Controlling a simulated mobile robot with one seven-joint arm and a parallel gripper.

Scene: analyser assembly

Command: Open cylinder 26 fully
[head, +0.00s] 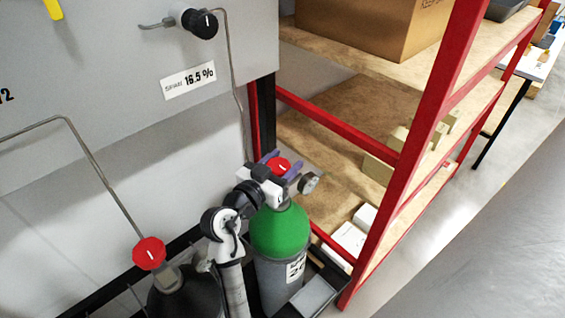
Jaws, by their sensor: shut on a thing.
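A gas cylinder (279,236) with a green shoulder and grey body stands at the bottom centre. Its label (296,267) is partly legible; a 2 shows, the second digit is unclear. A red valve knob (279,166) with a white mark sits on top, and a round gauge (309,183) sticks out to its right. My arm comes up from the bottom, left of the cylinder. My gripper (280,164) is at the valve, its purple fingers on either side of the red knob and shut on it. The gripper body hides part of the valve.
A dark cylinder (185,296) with its own red knob (149,253) stands at the left. A grey wall panel carries a black knob (200,23) and a 16.5 % label (188,80). Thin pipes run down it. A red-framed shelf (408,150) with boxes stands close on the right.

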